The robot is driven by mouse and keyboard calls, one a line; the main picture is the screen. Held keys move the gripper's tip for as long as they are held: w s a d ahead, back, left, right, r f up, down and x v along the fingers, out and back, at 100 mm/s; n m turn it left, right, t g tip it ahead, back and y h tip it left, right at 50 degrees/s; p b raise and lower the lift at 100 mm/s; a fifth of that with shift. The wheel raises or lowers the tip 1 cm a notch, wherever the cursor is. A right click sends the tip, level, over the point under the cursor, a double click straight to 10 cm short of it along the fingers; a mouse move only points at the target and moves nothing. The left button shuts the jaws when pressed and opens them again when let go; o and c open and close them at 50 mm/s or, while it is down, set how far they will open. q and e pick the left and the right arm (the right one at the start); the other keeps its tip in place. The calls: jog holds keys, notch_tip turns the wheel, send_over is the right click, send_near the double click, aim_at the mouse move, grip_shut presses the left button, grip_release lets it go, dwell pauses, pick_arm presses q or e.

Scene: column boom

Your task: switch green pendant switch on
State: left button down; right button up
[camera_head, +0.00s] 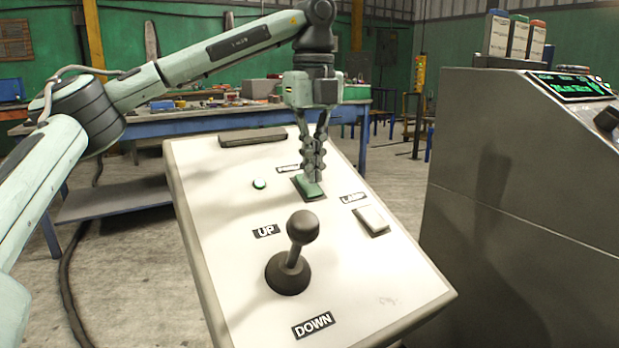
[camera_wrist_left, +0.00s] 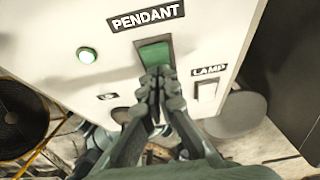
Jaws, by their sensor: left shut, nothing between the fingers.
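The green pendant switch (camera_head: 309,187) is a green rocker on the sloped white panel (camera_head: 230,215). It also shows in the left wrist view (camera_wrist_left: 154,53), under the PENDANT label (camera_wrist_left: 146,17). My left gripper (camera_head: 313,178) is shut and empty, its fingertips at the switch, hiding part of it. In the left wrist view the fingertips (camera_wrist_left: 157,72) overlap the rocker's lower part; I cannot tell whether they touch it. A round indicator (camera_head: 259,184) left of the switch glows green, also in the left wrist view (camera_wrist_left: 87,55). My right gripper is not in view.
A black ball-topped lever (camera_head: 302,228) stands between the UP and DOWN labels. A white LAMP switch (camera_head: 372,220) sits right of the green switch. A grey console (camera_head: 520,165) with a green display stands at right. A blue workbench (camera_head: 180,125) is behind.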

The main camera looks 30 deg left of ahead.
aim_at(313, 190)
pick_arm(q)
notch_tip(313, 190, up, 6)
jog(key=p, duration=0.4)
jog(key=shift+f, duration=0.1)
dwell(0.5)
